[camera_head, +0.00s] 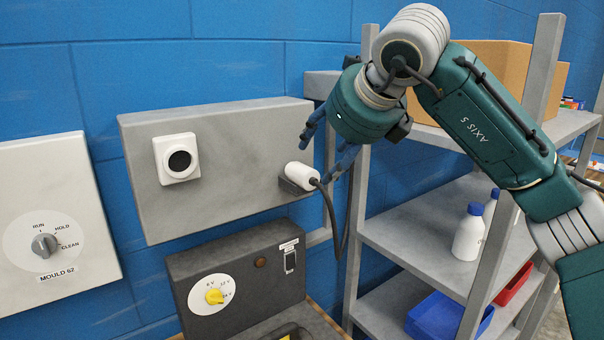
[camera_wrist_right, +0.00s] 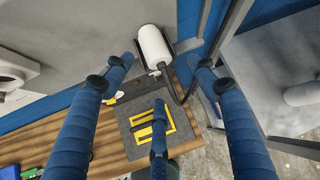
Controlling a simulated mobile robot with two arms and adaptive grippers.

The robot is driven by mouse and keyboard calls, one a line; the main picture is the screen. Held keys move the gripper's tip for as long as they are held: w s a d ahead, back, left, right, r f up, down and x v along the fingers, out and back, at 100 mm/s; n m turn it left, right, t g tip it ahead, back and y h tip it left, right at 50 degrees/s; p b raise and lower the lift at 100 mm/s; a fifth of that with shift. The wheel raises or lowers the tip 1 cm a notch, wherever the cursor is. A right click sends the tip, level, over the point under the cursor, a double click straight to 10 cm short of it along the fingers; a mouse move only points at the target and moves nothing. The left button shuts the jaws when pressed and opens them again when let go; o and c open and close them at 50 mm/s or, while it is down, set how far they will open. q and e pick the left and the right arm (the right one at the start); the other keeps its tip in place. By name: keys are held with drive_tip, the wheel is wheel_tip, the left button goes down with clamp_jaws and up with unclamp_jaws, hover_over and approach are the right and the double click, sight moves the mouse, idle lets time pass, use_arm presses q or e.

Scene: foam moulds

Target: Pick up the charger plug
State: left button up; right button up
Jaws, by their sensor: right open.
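The charger plug (camera_head: 301,171) is a white cylinder with a dark cable from its near end. It sits in a small grey holder (camera_head: 293,186) at the right end of the grey wall panel (camera_head: 225,200). My right gripper (camera_head: 319,161) is open, its blue fingers pointing down just above and to the right of the plug. In the right wrist view the plug (camera_wrist_right: 153,45) lies ahead, between two spread fingers of the gripper (camera_wrist_right: 163,72), with a third finger below. No grip on the plug shows. My left gripper is not in view.
A white socket (camera_head: 176,158) is on the panel's left part. A dark box with a yellow knob (camera_head: 214,296) stands below. A grey shelf (camera_head: 420,225) with bottles (camera_head: 468,233) and a blue bin (camera_head: 436,318) is right. The cable (camera_head: 331,220) hangs between panel and shelf.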

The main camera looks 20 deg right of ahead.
sight(311, 175)
drive_tip(key=x, duration=0.4)
drive_tip(key=shift+p, duration=0.4)
drive_tip(key=shift+w+a+f+p, duration=0.15)
drive_tip(key=shift+w+f+p, duration=0.25)
drive_tip(key=shift+p, duration=0.1)
drive_tip(key=p+x, duration=0.1)
drive_tip(key=x, duration=0.1)
drive_tip(key=p+x, duration=0.1)
drive_tip(key=x, duration=0.1)
drive_tip(key=shift+a+f, duration=0.1)
drive_tip(key=shift+f, duration=0.25)
drive_tip(key=shift+s, duration=0.1)
drive_tip(key=shift+c, duration=0.5)
drive_tip(key=c, duration=1)
